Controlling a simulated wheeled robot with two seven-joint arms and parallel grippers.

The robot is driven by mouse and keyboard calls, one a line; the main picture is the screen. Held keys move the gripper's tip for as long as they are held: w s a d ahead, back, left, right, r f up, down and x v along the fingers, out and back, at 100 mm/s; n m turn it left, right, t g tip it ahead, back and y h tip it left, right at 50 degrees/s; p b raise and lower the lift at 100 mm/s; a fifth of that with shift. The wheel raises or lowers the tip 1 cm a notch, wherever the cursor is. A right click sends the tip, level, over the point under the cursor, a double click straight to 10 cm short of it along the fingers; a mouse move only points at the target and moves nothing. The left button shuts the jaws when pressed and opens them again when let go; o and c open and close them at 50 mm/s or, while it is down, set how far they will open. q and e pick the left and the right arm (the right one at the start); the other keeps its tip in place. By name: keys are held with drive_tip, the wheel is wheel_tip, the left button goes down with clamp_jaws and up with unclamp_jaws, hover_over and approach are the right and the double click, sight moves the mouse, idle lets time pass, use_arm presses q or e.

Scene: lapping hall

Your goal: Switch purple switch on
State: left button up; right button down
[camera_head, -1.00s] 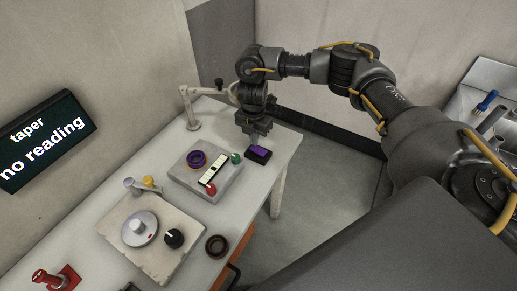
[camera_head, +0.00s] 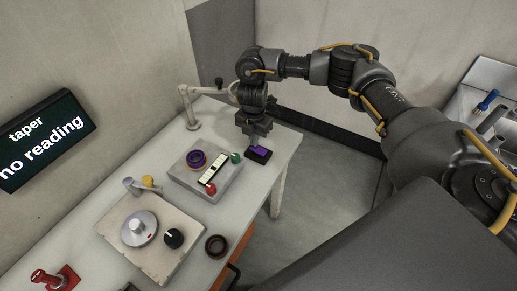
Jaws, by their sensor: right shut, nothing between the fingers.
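The purple switch (camera_head: 261,154) is a small dark box with a purple rocker on top, on the white table near its right edge. My right gripper (camera_head: 256,147) is shut and empty, pointing down at the switch's back left part. Its fingertips are at or just above the rocker; I cannot tell whether they touch. The tips hide part of the rocker, and its on or off position is unclear. My left gripper is not in view.
A grey block (camera_head: 230,186) with a purple ring, green and red knobs and a striped bar stands left of the switch. A jointed white arm (camera_head: 193,124) stands behind. A plate with dials (camera_head: 152,238) and a brown ring (camera_head: 216,246) are nearer. A screen (camera_head: 45,140) reads "taper no reading".

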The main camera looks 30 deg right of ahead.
drive_tip(key=shift+f+b, duration=0.35)
drive_tip(key=shift+f, duration=0.3)
drive_tip(key=shift+r, duration=0.1)
wheel_tip(320, 180, up, 7)
drive_tip(key=p, duration=0.7)
idle(0.3)
idle(0.4)
